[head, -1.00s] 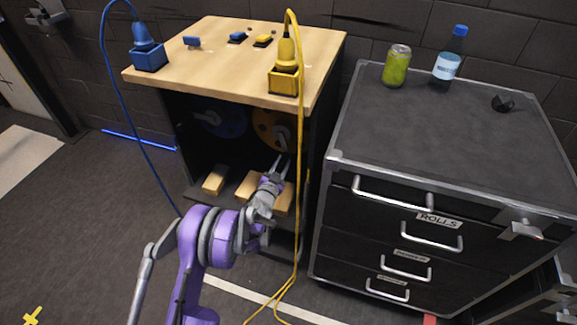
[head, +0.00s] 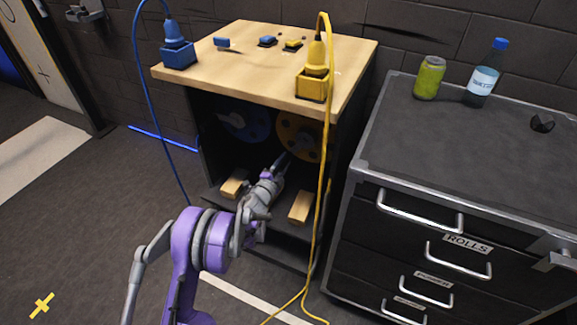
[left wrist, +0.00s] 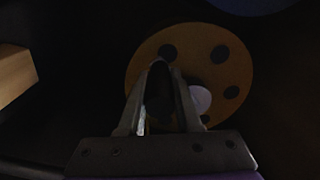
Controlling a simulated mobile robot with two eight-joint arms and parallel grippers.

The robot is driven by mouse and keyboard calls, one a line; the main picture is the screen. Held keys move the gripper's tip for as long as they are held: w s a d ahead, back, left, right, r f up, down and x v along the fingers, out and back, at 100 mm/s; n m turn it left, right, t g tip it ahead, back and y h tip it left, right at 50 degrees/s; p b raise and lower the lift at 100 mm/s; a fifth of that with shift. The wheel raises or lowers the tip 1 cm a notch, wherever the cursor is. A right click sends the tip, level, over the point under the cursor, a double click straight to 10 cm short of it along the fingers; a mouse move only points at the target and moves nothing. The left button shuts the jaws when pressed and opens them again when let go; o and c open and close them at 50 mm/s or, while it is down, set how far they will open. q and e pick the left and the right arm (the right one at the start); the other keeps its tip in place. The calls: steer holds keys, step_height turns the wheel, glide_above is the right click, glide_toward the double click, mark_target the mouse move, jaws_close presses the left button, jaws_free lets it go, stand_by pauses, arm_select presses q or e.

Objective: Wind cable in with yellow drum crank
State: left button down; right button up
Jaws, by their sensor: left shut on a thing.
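The yellow drum (head: 296,128) sits inside the dark opening under the wooden top, and its holed disc shows in the left wrist view (left wrist: 224,72). My left gripper (head: 283,160) reaches into the opening at the drum's lower left. Its fingers (left wrist: 160,70) are closed together in front of the disc, shut on the crank handle, which the fingers mostly hide. A pale hub (left wrist: 200,99) shows right of the fingers. The yellow cable (head: 326,130) rises from a yellow plug in the yellow socket box (head: 312,90) and hangs to the floor. My right gripper is out of view.
The blue drum (head: 245,122) is left of the yellow one. Wooden blocks (head: 300,207) lie on the lower shelf near my arm. A blue cable (head: 137,75) hangs at the left. A dark drawer cabinet (head: 455,150) stands close on the right.

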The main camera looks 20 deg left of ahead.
arm_select(q)
steer(key=shift+a+r, duration=0.3)
steer(key=shift+a, duration=0.2)
steer(key=shift+r, duration=0.1)
steer(key=c, duration=0.6)
jaws_free()
steer(key=s+p, duration=0.1)
steer(key=s, duration=0.9)
steer(key=shift+s, duration=0.4)
steer(key=shift+a, duration=0.15)
